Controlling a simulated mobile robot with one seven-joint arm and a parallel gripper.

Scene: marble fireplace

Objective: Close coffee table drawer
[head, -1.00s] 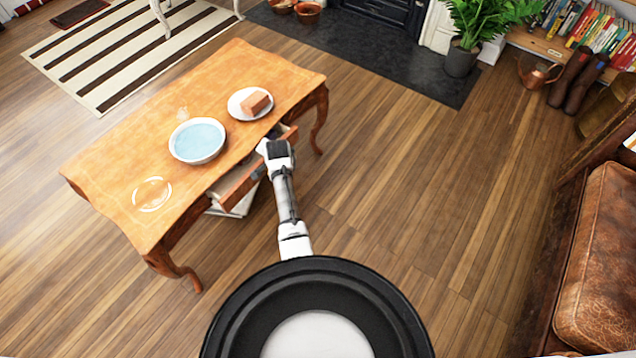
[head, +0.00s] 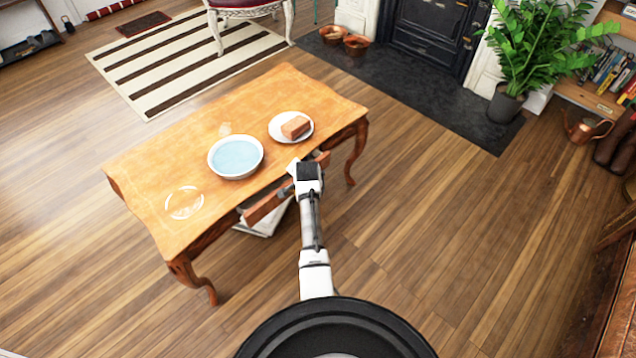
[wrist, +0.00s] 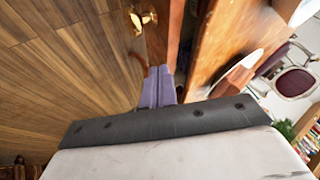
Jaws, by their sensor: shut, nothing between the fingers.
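The wooden coffee table (head: 150,165) stands left of centre in the head view. Its drawer (head: 264,208) is partly open and sticks out a little from the near long side. In the wrist view, the drawer front (wrist: 157,40) carries a brass handle (wrist: 143,18), with a dark gap between it and the tabletop (wrist: 215,45). My gripper (head: 295,166) is at the drawer front, towards its right end. Its two fingers (wrist: 158,88) are shut together and empty, close to the drawer front; contact cannot be told. My wrist hides part of the drawer in the head view.
On the tabletop are a bowl of blue liquid (head: 236,157), a plate (head: 279,133) with a brown block (head: 295,127), and a glass-like ring (head: 184,203). Papers (head: 262,222) lie beneath the table. The floor to the right (head: 430,220) is clear.

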